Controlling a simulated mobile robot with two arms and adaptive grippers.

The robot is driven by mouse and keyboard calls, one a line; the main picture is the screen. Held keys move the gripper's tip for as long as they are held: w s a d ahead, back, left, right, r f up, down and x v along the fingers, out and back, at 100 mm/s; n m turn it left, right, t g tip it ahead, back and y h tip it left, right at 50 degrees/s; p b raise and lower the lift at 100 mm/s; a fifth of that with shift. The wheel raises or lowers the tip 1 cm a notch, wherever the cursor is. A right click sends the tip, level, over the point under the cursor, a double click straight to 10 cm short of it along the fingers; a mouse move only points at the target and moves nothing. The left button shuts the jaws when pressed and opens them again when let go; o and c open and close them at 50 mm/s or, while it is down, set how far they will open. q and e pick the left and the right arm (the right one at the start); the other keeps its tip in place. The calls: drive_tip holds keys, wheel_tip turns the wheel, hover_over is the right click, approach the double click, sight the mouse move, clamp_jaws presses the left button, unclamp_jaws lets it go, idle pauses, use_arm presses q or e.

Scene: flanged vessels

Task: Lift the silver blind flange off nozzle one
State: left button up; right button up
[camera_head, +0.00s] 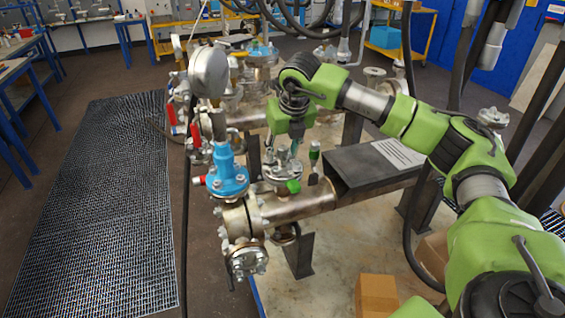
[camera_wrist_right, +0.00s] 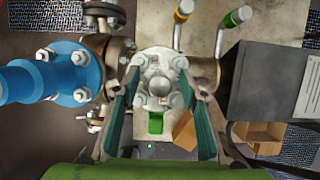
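The silver blind flange (camera_wrist_right: 160,78), a round bolted disc with a raised centre, lies in the middle of the right wrist view. In the head view the flange (camera_head: 280,172) sits on top of the horizontal pipe, partly hidden by my gripper. I cannot read a nozzle number. My right gripper (camera_wrist_right: 160,85) points down at the flange, its two dark green fingers apart, one on each side. In the head view my right gripper (camera_head: 283,152) is just above the flange. Whether the fingertips touch its rim is unclear. My left gripper is not in view.
A blue valve (camera_head: 228,175) with a gauge (camera_head: 209,72) above it stands left of the flange. A green-tipped handle (camera_head: 314,152) and a dark box (camera_head: 375,168) are to the right. Cardboard boxes (camera_head: 377,296) lie below. Floor grating (camera_head: 105,210) is clear at left.

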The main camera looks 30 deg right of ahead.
drive_tip(key=shift+s+r, duration=0.1)
clamp_jaws()
drive_tip(key=shift+r, duration=0.15)
drive_tip(key=shift+w, duration=0.2)
